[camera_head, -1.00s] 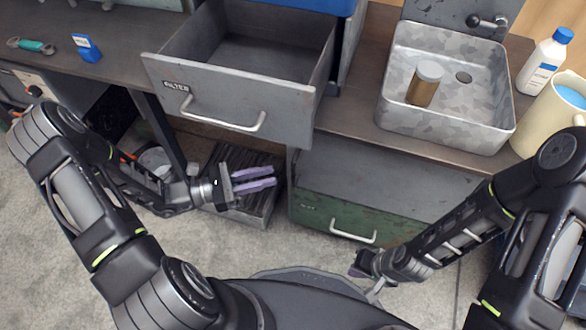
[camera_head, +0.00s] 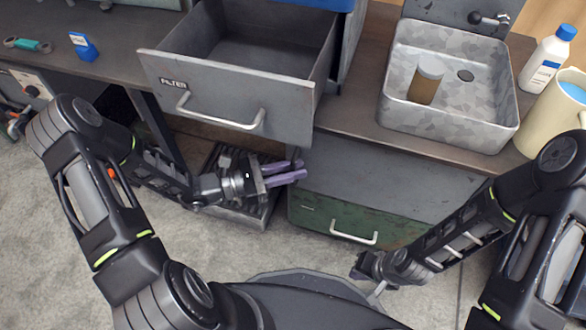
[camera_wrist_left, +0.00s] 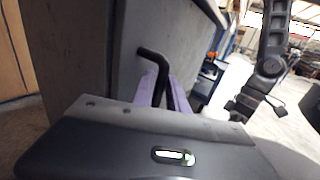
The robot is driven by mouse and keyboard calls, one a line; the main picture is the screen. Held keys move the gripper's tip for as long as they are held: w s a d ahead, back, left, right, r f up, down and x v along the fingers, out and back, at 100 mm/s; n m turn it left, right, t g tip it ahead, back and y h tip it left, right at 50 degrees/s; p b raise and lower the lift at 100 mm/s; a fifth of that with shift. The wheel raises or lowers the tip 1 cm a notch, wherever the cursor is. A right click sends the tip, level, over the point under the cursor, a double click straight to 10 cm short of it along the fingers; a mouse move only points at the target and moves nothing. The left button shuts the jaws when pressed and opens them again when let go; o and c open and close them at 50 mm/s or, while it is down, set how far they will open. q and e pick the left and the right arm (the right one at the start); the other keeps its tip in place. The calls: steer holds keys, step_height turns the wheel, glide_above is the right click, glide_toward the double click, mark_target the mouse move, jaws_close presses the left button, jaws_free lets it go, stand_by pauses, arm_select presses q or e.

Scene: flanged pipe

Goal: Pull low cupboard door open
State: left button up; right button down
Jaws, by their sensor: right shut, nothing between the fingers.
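The low cupboard has a grey front (camera_head: 400,180) below the sink counter and a green lower front (camera_head: 320,215) with a pale bar handle (camera_head: 355,237). It looks closed. My left gripper (camera_head: 303,170) has purple fingers, slightly apart, pointing right at the cupboard's left side, above the green front. In the left wrist view, a dark bent bar handle (camera_wrist_left: 152,56) stands out from a grey panel (camera_wrist_left: 75,50) and runs down between or behind the purple fingers; I cannot tell whether they touch it. My right gripper (camera_head: 371,288) is shut and empty, low in front of the green front.
A grey drawer (camera_head: 215,110) labelled FILTER hangs open above my left gripper. A metal sink (camera_head: 450,122) holds a brown jar (camera_head: 425,88). A white bottle (camera_head: 546,62) and cream jug (camera_head: 553,105) stand at the counter's right. The floor (camera_head: 235,250) in front is clear.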

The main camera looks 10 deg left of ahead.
arm_select(q)
jaws_close()
stand_by(1.2)
